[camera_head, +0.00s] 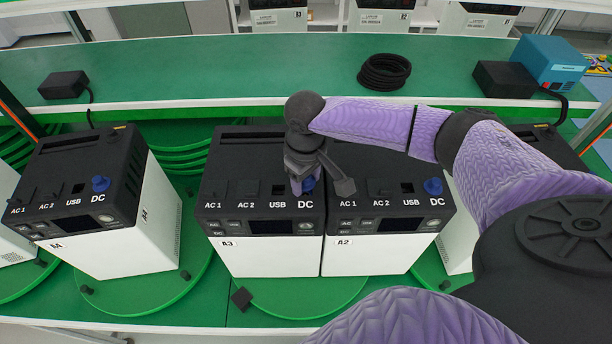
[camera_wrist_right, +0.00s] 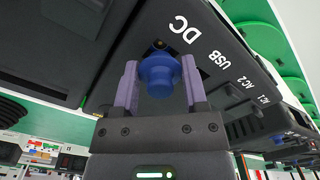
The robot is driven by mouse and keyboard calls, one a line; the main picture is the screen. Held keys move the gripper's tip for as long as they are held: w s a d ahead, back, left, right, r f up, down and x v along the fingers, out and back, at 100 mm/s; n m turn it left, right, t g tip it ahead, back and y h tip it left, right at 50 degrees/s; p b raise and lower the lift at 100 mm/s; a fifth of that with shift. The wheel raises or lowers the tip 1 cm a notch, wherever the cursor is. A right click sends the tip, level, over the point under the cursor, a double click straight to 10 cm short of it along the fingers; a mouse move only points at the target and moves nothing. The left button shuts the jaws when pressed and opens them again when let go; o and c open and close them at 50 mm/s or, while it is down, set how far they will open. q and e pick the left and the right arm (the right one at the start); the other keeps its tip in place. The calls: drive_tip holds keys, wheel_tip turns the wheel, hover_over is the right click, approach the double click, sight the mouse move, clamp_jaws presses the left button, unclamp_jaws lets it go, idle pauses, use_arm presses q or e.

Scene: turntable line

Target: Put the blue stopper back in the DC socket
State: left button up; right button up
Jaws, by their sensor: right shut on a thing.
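My right gripper (camera_head: 297,184) reaches down onto the top of the middle power box A3 (camera_head: 265,256), at its DC corner. In the right wrist view the stopper is at the DC socket (camera_wrist_right: 157,45), beside the white DC label. The stopper covers part of the socket, so I cannot tell whether it is seated. My left gripper is not in view.
Box A2 (camera_head: 364,256) stands against A3 on the right, with its own blue stopper (camera_head: 433,187). Box A4 (camera_head: 122,246) stands left with another (camera_head: 100,184). Behind are a coiled black cable (camera_head: 384,72), a black adapter (camera_head: 63,85) and a blue box (camera_head: 549,62).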

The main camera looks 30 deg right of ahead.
drive_tip(key=shift+f, duration=0.6)
